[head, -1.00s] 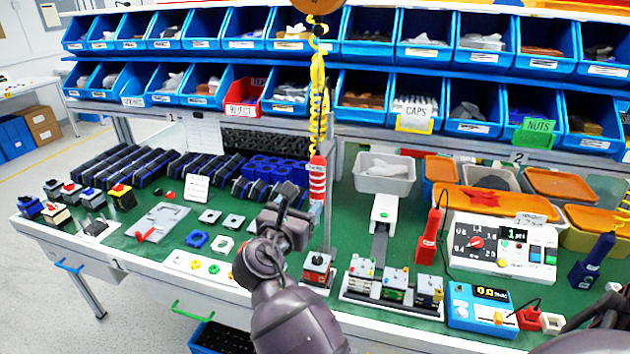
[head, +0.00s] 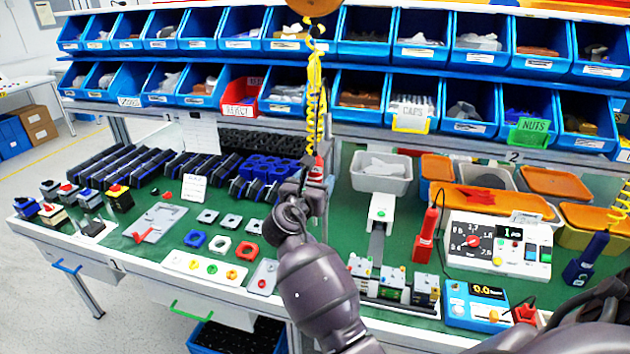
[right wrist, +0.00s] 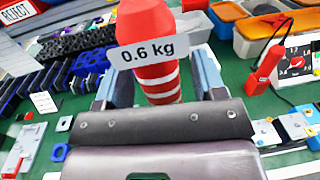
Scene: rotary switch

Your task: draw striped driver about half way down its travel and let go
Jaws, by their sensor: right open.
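The striped driver (head: 317,168) hangs on a coiled yellow cord (head: 316,90) above the middle of the bench. My right gripper (head: 313,186) is at the driver and hides most of it in the head view. In the right wrist view the driver (right wrist: 160,82) is red with white stripes and carries a white "0.6 kg" tag. It stands between the two open fingers of my right gripper (right wrist: 160,92), with a finger on either side. I cannot tell whether a finger touches it. My left gripper is not in view.
Blue bins (head: 340,92) line the shelves behind. Below the driver, the green bench (head: 340,225) holds small fixtures (head: 395,285), a meter box (head: 497,240) and a red hand tool (head: 427,235). A grey bin (head: 382,175) stands right of the driver.

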